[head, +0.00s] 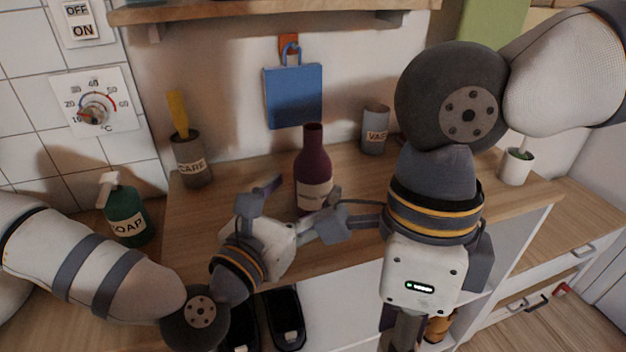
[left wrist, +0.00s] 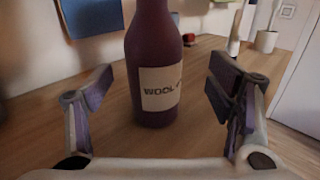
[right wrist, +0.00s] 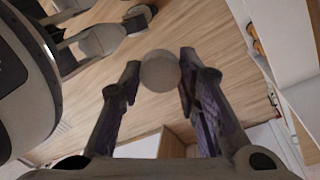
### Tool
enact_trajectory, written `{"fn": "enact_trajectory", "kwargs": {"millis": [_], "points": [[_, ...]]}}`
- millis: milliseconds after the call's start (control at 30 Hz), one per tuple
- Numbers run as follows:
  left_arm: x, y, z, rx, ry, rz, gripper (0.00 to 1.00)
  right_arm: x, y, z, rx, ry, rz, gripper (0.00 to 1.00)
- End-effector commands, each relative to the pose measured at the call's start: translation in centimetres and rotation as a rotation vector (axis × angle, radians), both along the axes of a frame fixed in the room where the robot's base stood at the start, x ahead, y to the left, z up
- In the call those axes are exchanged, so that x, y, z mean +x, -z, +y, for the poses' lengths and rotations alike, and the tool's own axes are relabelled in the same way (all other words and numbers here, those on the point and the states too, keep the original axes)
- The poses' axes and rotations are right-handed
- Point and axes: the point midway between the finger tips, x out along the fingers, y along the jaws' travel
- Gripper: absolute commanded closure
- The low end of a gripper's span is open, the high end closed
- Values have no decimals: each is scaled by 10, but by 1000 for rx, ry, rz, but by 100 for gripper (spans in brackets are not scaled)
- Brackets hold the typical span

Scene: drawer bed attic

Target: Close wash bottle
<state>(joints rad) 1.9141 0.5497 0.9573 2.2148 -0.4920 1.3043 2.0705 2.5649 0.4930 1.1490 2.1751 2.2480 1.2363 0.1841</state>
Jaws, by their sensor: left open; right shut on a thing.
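The dark purple wash bottle (head: 313,168) stands upright on the wooden counter, with a white label. In the left wrist view the bottle (left wrist: 152,50) stands between the spread fingers, its label reading "WOOL"; its top is cut off there. My left gripper (head: 302,192) is open around the bottle's lower part, with a gap to each finger in the wrist view. My right gripper (right wrist: 160,85) is shut on a round grey-beige cap-like piece (right wrist: 160,71), held between its fingertips. In the head view the right gripper points down in front of the counter, its fingertips unclear.
A green soap bottle (head: 126,212) and a care cup (head: 191,165) with a yellow handle stand left. A grey cup (head: 375,131) and a small plant pot (head: 516,166) stand behind to the right. A blue bag (head: 293,95) hangs on the wall. A shelf (head: 270,12) runs above.

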Motion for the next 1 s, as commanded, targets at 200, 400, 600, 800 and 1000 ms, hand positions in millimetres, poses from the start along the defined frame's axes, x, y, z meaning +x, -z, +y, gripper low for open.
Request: {"fn": "enact_trajectory", "kwargs": {"millis": [200, 400, 600, 800, 1000], "points": [[0, 0, 0, 0, 0, 1, 25, 0, 0, 0, 0, 0, 0, 78], [21, -8, -6, 1, 0, -9, 25, 0, -9, 0, 0, 0, -18, 78], [46, -6, -16, 1, 1, 0, 25, -1, -11, 0, 0, 0, -21, 78], [50, -5, -18, 0, 0, 1, 25, 0, -10, 0, 0, 0, -20, 78], [49, -5, -17, 0, 0, 1, 29, 0, -10, 0, 0, 0, -20, 78]]}}
